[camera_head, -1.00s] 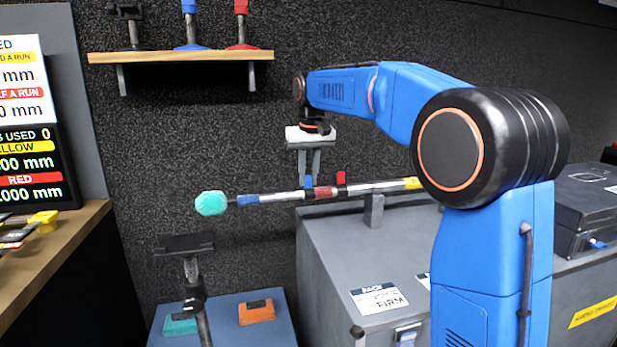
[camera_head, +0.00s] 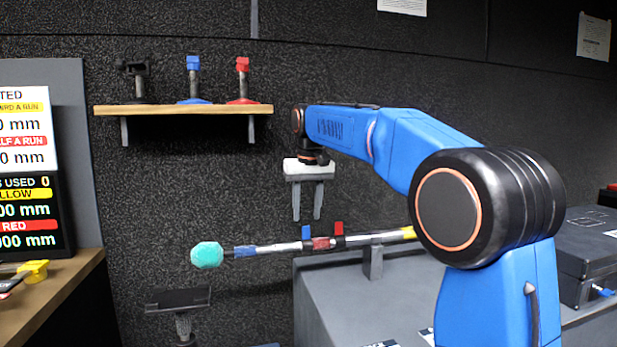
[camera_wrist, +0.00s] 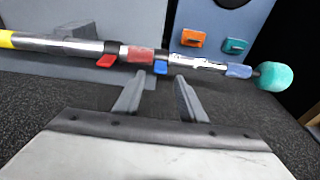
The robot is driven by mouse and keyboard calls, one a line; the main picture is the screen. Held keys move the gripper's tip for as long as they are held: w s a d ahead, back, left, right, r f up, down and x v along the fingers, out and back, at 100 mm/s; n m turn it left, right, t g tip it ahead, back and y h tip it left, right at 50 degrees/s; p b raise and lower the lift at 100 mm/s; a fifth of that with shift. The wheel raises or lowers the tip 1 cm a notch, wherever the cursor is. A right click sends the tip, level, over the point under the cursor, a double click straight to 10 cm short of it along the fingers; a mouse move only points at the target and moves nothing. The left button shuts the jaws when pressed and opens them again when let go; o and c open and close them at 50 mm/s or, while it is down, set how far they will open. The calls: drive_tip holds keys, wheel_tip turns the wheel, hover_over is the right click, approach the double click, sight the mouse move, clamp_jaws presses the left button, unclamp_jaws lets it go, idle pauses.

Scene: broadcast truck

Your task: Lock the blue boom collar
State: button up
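The boom pole (camera_head: 380,238) runs roughly level across the scene, with a teal ball-shaped tip (camera_head: 207,255) at its left end in the head view. The blue boom collar lever (camera_head: 306,232) sticks up from the pole, just left of a red lever (camera_head: 338,228). The blue lever also shows in the wrist view (camera_wrist: 160,67), beyond and between the fingertips. My gripper (camera_head: 307,217) is above the blue lever with its fingers apart and nothing between them. Its fingers also show in the wrist view (camera_wrist: 157,92). A small gap separates fingertips and lever.
A grey case (camera_head: 330,300) with a post (camera_head: 373,262) supports the pole. A dark flat-topped stand (camera_head: 178,299) is below the teal tip. A wooden shelf (camera_head: 185,109) with black, blue and red stands hangs on the wall behind. A black case (camera_head: 590,255) sits at right.

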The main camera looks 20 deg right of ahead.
wheel_tip(320, 180, up, 12)
drive_tip(key=s, duration=0.2)
drive_tip(key=shift+s+f, duration=0.15)
drive_tip(key=shift+s, duration=0.1)
drive_tip(key=s+d+f+t, duration=0.1)
drive_tip(key=s+d+f, duration=0.1)
drive_tip(key=s+f, duration=0.6)
drive_tip(key=s+d+f, duration=0.3)
drive_tip(key=s+f, duration=0.2)
drive_tip(key=s, duration=0.8)
drive_tip(key=s+d+f+t, duration=0.1)
drive_tip(key=s+d+f, duration=0.1)
drive_tip(key=s+f, duration=1.7)
wheel_tip(320, 180, down, 4)
drive_tip(key=shift+s+f+t, duration=0.15)
drive_tip(key=shift+f+t, duration=0.05)
drive_tip(key=shift+t, duration=0.1)
drive_tip(key=shift+o, duration=0.2)
drive_tip(key=shift+r, duration=0.1)
idle(0.6)
